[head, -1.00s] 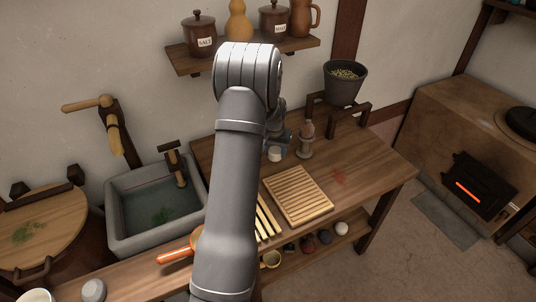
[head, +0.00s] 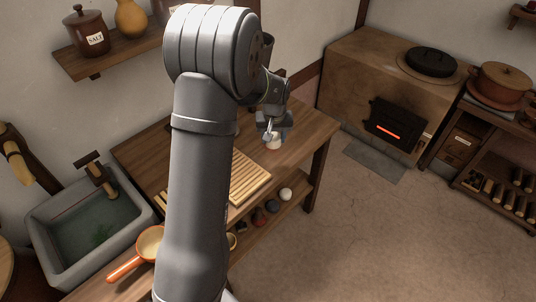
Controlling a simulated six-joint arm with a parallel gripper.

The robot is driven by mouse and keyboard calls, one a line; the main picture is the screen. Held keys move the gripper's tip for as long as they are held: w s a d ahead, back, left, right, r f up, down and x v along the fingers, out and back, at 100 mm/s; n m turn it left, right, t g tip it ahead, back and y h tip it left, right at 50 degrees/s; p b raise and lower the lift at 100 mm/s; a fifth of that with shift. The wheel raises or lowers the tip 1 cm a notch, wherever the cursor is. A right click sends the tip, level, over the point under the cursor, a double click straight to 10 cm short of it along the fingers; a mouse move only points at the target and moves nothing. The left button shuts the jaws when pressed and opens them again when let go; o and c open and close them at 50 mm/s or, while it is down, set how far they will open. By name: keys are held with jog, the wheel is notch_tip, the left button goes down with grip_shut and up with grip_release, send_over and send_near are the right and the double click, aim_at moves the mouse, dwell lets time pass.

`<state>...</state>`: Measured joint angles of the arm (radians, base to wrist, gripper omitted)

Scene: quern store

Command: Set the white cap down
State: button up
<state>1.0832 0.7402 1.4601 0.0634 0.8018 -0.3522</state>
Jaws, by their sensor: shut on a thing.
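The white cap (head: 273,143) is small and pale, under my gripper (head: 272,134) in the head view. My gripper points down over the right part of the wooden table (head: 311,130) and is shut on the cap. The fingers are small and partly hidden by the wrist. I cannot tell whether the cap touches the tabletop or hangs just above it.
A slatted wooden board (head: 248,181) lies left of and nearer than the cap, partly behind my arm. Bare tabletop lies right of the cap. Several balls, including a white one (head: 285,194), sit on the shelf below. A stove (head: 390,90) glows beyond.

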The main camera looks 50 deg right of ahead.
jog(key=s+d, duration=0.3)
jog(key=s, duration=0.4)
send_over(270, 154)
jog(key=f, duration=0.7)
jog(key=shift+s+a, duration=0.2)
jog(key=shift+s, duration=0.05)
jog(key=shift+f, duration=2)
jog(key=shift+f, duration=0.15)
jog(key=o, duration=1)
